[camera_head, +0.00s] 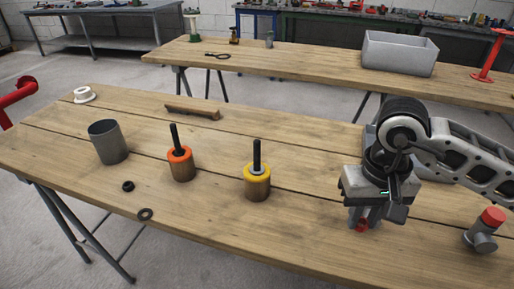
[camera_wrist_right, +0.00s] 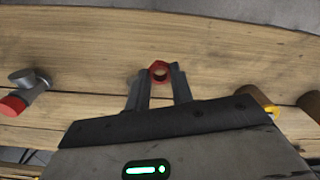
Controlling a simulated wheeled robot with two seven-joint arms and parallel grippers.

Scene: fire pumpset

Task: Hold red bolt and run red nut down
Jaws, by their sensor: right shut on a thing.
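My right gripper (camera_head: 362,222) is low over the right part of the near table, pointing down. It is shut on a red nut (camera_wrist_right: 159,71), held between the fingertips with its hole showing in the right wrist view. The nut's red also shows below the fingers in the head view (camera_head: 362,226). A grey metal piece with a red end (camera_head: 492,216) is to the right of the gripper; it shows at the left in the right wrist view (camera_wrist_right: 13,106). I cannot tell whether it is the red bolt. My left gripper is not in view.
Wooden blocks with an orange collar (camera_head: 179,154) and a yellow collar (camera_head: 257,169) hold upright black rods. A grey cup (camera_head: 108,143), black nut (camera_head: 128,186), washer (camera_head: 145,214) and wooden bar (camera_head: 192,112) are farther left. A second table holds a grey bin (camera_head: 398,55).

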